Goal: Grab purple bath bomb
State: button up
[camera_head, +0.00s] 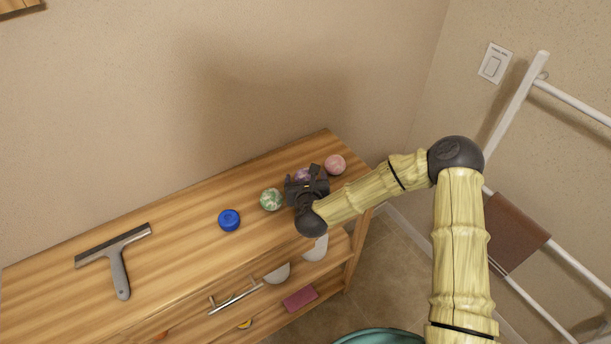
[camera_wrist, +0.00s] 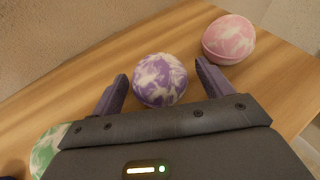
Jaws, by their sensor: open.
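The purple bath bomb (camera_wrist: 160,80) is a ball marbled in purple and white, resting on the wooden dresser top. In the wrist view my gripper (camera_wrist: 163,88) is open, with one dark finger on each side of the ball. The ball sits between the fingertips and slightly beyond them; I cannot tell if either finger touches it. In the head view my gripper (camera_head: 304,176) hovers over the dresser's right end and hides most of the purple bath bomb (camera_head: 302,173).
A pink bath bomb (camera_wrist: 229,39) lies close to the right finger. A green bath bomb (camera_head: 271,199) lies to the left. A blue round object (camera_head: 229,220) and a grey squeegee (camera_head: 118,262) lie farther left on the dresser (camera_head: 185,220). A wall stands behind.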

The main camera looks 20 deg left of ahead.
aim_at(306, 172)
jog(key=shift+w+a+f, duration=0.1)
jog(key=shift+w+f, duration=0.05)
jog(key=shift+w, duration=0.1)
dwell(0.3)
jog(key=c, duration=1.1)
notch_tip(306, 172, up, 10)
jog(key=shift+r+b, duration=0.1)
jog(key=shift+b, duration=0.3)
